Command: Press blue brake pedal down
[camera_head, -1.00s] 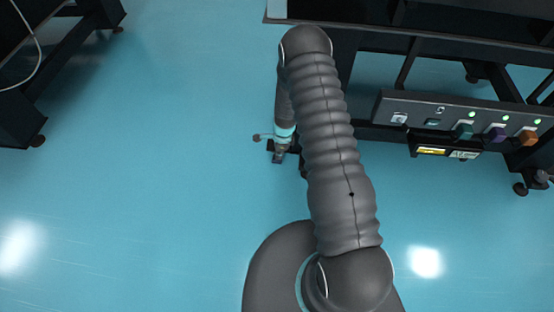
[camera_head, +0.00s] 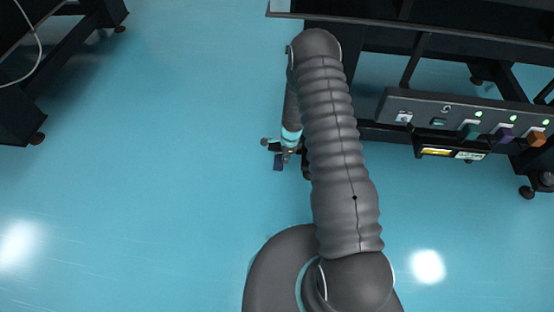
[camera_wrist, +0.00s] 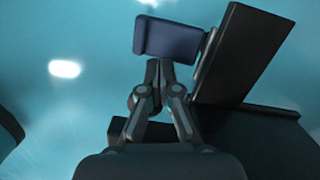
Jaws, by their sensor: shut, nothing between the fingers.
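The blue brake pedal (camera_wrist: 168,37) is a dark blue block at the top middle of the wrist view, joined on its right to a dark upright part. My gripper (camera_wrist: 160,64) is shut and empty, with its fingertips just below the pedal in that picture. I cannot tell whether they touch it. In the head view the pedal (camera_head: 278,164) is a small dark piece low beside the table leg, and my gripper (camera_head: 287,152) is right by it, partly hidden by my arm.
A dark table frame (camera_head: 400,42) stands at upper right, with a panel (camera_head: 440,113) of coloured switches and green lights. Another dark table (camera_head: 20,115) with a hanging cable stands at far left. The blue floor between is clear.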

